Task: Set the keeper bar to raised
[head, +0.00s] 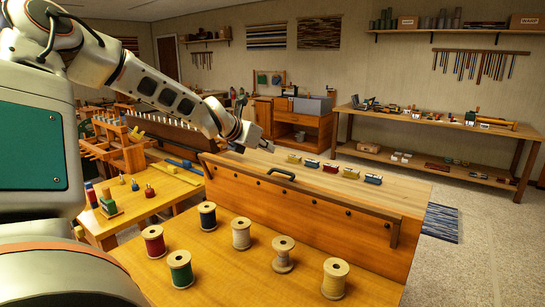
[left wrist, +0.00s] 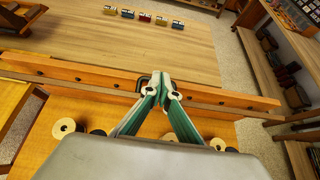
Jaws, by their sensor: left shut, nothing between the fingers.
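The keeper bar (head: 335,198) appears to be the long wooden bar along the top of the orange front panel (head: 300,215). A dark green handle (head: 282,174) stands near its middle. The bar also crosses the left wrist view (left wrist: 225,97), with the handle (left wrist: 143,81) partly behind my fingers. I cannot tell its exact setting from the pictures. My left gripper (head: 258,143) is up and left of the handle in the head view, apart from it. In the left wrist view its fingers (left wrist: 160,78) are shut and empty. My right gripper is out of view.
Several thread spools (head: 241,234) stand on the wooden top in front of the panel. Several small coloured blocks (head: 330,168) sit in a row on the surface behind it. A side table (head: 160,190) with pegs stands left. Open floor (head: 490,240) lies to the right.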

